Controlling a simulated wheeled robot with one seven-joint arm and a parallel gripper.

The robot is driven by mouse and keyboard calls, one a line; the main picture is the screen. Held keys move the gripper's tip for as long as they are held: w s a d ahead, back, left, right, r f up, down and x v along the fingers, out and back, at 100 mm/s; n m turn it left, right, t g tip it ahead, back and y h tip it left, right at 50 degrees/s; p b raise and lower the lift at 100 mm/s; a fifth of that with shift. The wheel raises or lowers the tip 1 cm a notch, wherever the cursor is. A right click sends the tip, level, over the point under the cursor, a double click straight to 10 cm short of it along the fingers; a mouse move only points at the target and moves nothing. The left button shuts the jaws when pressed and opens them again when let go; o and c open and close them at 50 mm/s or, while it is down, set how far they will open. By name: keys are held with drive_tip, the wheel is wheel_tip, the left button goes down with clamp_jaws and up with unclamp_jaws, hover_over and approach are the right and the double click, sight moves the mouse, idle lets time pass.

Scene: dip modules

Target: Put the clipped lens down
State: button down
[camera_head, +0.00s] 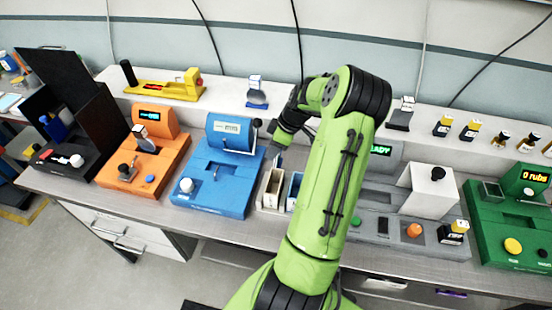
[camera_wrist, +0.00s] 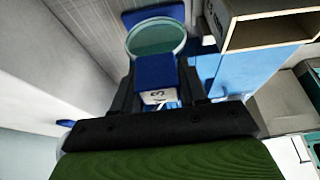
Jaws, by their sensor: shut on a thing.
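In the wrist view, my gripper (camera_wrist: 155,95) is shut on the blue clip of a lens. The clip (camera_wrist: 155,70) has a white end marked 3. The round, clear greenish lens (camera_wrist: 157,37) sticks out beyond the fingertips. In the head view, my gripper (camera_head: 277,152) hangs just above a beige open-topped bin and a blue one. The held lens is too small and covered there to make out clearly.
The beige bin (camera_head: 271,188) and blue bin (camera_head: 293,191) stand between the blue machine (camera_head: 214,180) and the grey station (camera_head: 385,228). Another clipped lens (camera_head: 257,93) stands on the back shelf. Orange (camera_head: 150,160) and green (camera_head: 510,225) machines flank these.

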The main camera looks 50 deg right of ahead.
wheel_tip(320, 180, up, 10)
drive_tip(key=shift+r+p, duration=0.1)
drive_tip(key=shift+p, duration=0.5)
